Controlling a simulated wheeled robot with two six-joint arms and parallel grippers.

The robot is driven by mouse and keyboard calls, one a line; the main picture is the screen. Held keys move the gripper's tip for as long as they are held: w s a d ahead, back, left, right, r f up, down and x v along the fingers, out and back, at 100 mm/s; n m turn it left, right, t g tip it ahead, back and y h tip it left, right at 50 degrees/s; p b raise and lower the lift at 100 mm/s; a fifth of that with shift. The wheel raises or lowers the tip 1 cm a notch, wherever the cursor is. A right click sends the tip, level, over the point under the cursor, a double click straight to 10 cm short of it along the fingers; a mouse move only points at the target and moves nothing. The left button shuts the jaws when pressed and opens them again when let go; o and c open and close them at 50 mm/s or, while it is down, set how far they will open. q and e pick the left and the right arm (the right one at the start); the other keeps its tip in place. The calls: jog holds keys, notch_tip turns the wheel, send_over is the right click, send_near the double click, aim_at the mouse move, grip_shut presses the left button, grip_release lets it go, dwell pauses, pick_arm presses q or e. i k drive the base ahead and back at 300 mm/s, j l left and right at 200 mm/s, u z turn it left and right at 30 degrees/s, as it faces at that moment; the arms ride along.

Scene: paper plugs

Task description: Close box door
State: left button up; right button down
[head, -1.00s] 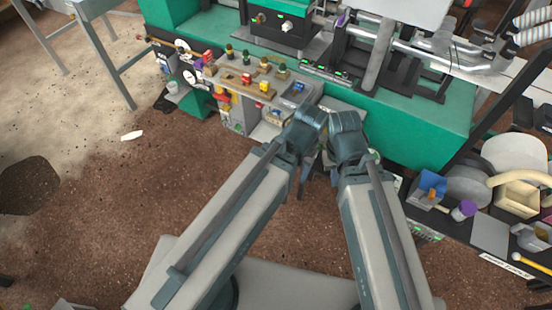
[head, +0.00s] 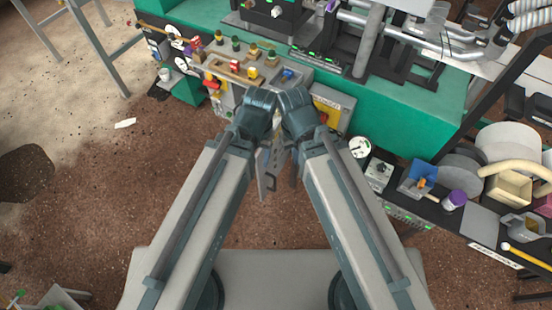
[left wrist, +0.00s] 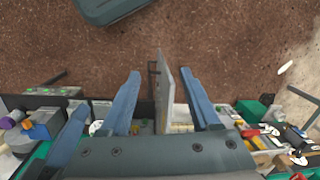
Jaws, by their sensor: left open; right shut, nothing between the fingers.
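The box door is a thin grey plate (head: 268,165) with a small handle, hanging open in front of the machine in the head view. In the left wrist view the door (left wrist: 167,90) stands nearly edge-on between the two blue fingers of my left gripper (left wrist: 160,78), which are open with a gap on both sides. The box (head: 331,112) has a yellow-framed face beside my right wrist; its opening is mostly hidden by my arms. My right gripper (head: 293,168) is close to the right of the door, shut and empty; its fingertips are partly hidden.
A dark shelf with gauges, a purple-topped cup (head: 454,200) and other parts runs along the right.

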aim_at(267, 177)
jog(key=k+l, duration=0.1)
jog(key=l, duration=0.3)
jog(key=k+l+u, duration=0.1)
jog(key=l, duration=0.25)
jog(key=k+l, duration=0.15)
jog(key=l, duration=0.2)
jog(key=k+l+u, duration=0.1)
jog(key=l, duration=0.3)
jog(key=k+l, duration=0.2)
jog(key=l, duration=0.15)
